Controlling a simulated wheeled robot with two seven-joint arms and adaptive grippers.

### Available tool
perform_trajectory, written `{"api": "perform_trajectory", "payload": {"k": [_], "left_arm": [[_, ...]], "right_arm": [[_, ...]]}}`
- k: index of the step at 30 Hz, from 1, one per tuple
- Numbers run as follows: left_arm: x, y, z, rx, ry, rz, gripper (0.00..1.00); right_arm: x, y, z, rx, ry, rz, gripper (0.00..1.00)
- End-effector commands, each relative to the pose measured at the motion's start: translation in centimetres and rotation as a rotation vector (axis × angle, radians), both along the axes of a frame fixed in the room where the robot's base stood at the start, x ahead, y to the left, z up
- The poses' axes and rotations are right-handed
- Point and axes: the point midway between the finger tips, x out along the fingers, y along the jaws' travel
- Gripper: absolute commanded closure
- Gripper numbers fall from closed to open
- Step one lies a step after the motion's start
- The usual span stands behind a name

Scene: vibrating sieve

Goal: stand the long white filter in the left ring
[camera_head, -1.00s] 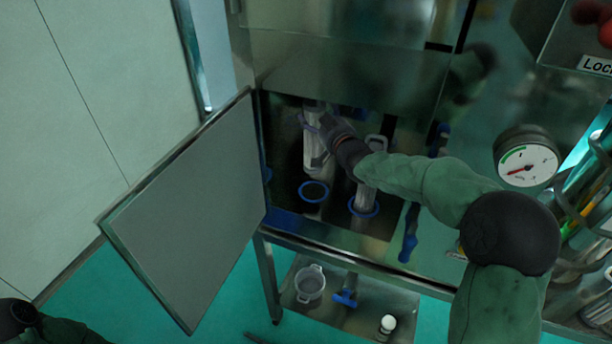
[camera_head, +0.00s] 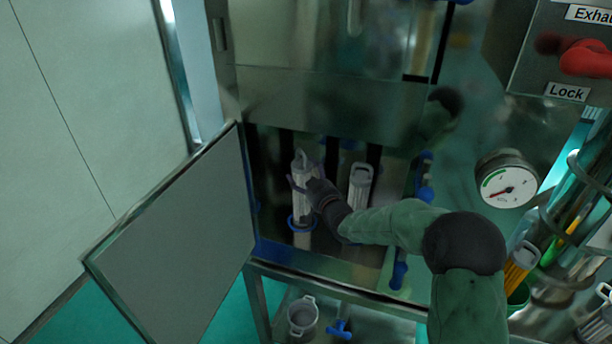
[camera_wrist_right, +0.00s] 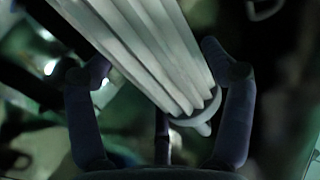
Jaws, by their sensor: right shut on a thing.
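The long white filter (camera_head: 302,172) is nearly upright inside the open cabinet, with a looped handle at its top. My right gripper (camera_head: 309,184) is shut on it from the right. The left ring (camera_head: 291,224) is blue and sits at the filter's lower end. A pale part shows just below the ring; I cannot tell how deep the filter sits in it. My left gripper is not in view.
A second white filter (camera_head: 359,184) stands to the right; its ring is hidden behind my right arm. The open cabinet door (camera_head: 170,245) bounds the left side. A blue-handled pipe (camera_head: 399,272) is at the right. A pale pot (camera_head: 302,316) sits on the lower shelf.

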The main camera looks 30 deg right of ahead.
Motion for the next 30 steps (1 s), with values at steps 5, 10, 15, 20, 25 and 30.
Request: {"api": "perform_trajectory", "payload": {"k": [5,10,15,20,25,30], "left_arm": [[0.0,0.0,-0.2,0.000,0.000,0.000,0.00],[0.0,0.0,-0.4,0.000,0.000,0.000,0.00],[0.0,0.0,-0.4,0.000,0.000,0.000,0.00],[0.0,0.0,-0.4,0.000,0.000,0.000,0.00],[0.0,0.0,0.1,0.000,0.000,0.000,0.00],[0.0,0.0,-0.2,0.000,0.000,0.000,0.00]], "right_arm": [[0.0,0.0,0.0,0.000,-0.002,0.000,0.76],[0.0,0.0,-0.2,0.000,0.000,0.000,0.00],[0.0,0.0,-0.2,0.000,0.000,0.000,0.00],[0.0,0.0,-0.2,0.000,0.000,0.000,0.00],[0.0,0.0,0.2,0.000,0.001,0.000,0.00],[-2.2,0.1,0.0,0.000,0.001,-0.002,0.00]]}}
